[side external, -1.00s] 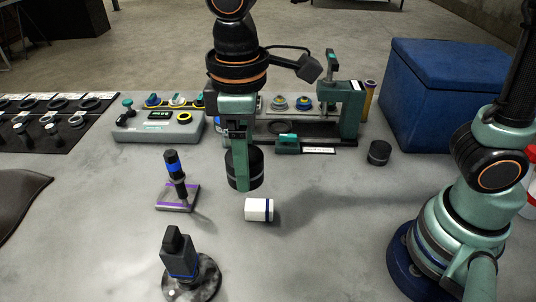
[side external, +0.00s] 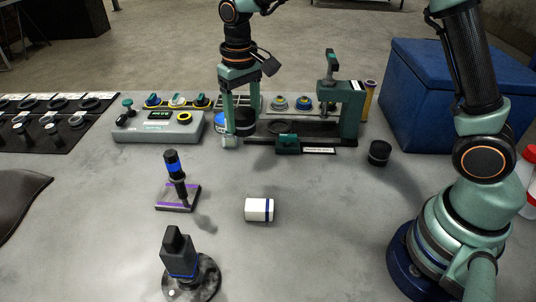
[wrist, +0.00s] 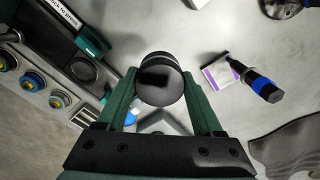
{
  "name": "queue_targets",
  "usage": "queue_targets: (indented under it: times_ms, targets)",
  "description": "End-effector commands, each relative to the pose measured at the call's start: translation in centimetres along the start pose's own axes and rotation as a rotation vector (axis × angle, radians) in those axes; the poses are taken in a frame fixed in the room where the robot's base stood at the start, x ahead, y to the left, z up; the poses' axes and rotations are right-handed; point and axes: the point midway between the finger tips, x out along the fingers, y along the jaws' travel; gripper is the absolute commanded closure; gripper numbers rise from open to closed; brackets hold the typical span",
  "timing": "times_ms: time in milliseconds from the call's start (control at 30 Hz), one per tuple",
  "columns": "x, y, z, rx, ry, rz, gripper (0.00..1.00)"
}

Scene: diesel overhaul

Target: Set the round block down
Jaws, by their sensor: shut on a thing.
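The round block is a black cylinder with a grey band (side external: 244,121). It shows end-on in the wrist view (wrist: 160,82) between my two green fingers. My gripper (side external: 236,128) is shut on the block, near the left end of the green press fixture (side external: 347,115). The near finger partly hides the block in the side view. I cannot tell whether the block touches a surface below it.
A grey control box (side external: 157,126) stands just left of my gripper. A white cylinder (side external: 258,209), a black-and-blue tool on a pad (side external: 175,175) and a dark stand (side external: 180,258) sit in front. A small black cylinder (side external: 379,152) and a blue chest (side external: 437,90) are right.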

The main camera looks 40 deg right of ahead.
Motion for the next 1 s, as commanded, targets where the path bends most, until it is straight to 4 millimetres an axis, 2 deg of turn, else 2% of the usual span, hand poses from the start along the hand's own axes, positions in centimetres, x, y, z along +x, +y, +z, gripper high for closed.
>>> queue_targets:
  times_ms: [200, 400, 733, 1000]
  targets:
    - [4.8, 0.0, 0.0, -0.002, -0.001, 0.0, 1.0]
    - [8.5, -0.1, 0.0, -0.002, 0.001, 0.0, 1.0]
    - [11.2, -0.1, 0.0, -0.002, 0.003, -0.001, 1.0]
    - [14.4, -0.1, -0.1, -0.002, 0.003, -0.001, 1.0]
